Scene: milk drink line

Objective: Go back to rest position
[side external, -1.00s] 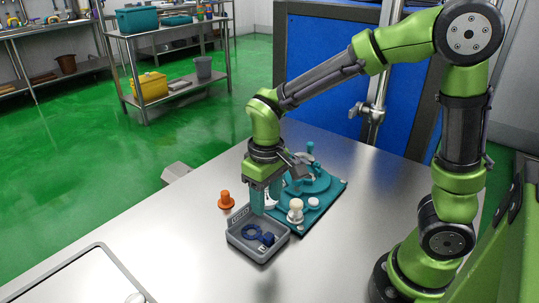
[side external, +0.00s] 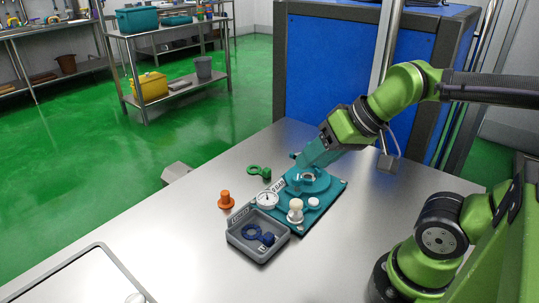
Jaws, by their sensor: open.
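My gripper (side external: 305,160) has teal fingers and is open. It is tilted, its fingers pointing down and left, and it overlaps the back of the teal fixture plate (side external: 328,200) in the picture. I cannot tell whether it touches the round teal fixture (side external: 307,183) there. No held object is visible between the fingers.
A grey tray (side external: 240,245) holds a dark blue ring-shaped part (side external: 259,236). A white dial gauge (side external: 267,199), a cream knob (side external: 295,208) and a white cap (side external: 314,203) are at the plate. An orange part (side external: 226,200) and a green part (side external: 260,172) lie left.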

